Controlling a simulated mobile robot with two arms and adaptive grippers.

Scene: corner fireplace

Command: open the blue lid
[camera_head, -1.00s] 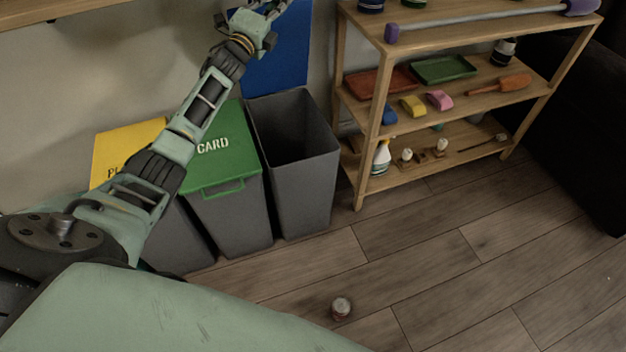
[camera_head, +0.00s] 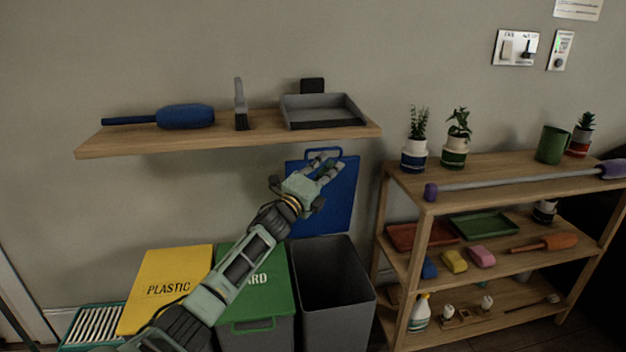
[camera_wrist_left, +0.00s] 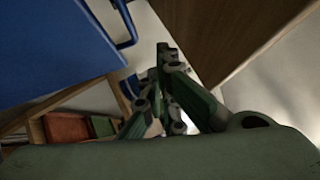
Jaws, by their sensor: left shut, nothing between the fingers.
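The blue lid (camera_head: 335,205) stands raised, upright against the wall behind the open grey bin (camera_head: 335,290), with its handle (camera_head: 322,154) at the top edge. My left gripper (camera_head: 329,160) is in front of the lid's upper part, near the handle. Its fingers are shut and empty. In the left wrist view the lid (camera_wrist_left: 50,45) fills the upper left, its handle (camera_wrist_left: 128,25) is beside the gripper fingers (camera_wrist_left: 165,60), and I cannot tell whether they touch. My right gripper is not in view.
A wall shelf (camera_head: 230,133) with a blue duster, brush and dustpan hangs just above the lid. Closed bins with a yellow lid (camera_head: 168,285) and a green lid (camera_head: 262,295) stand left. A wooden rack (camera_head: 425,187) with plants and tools stands right.

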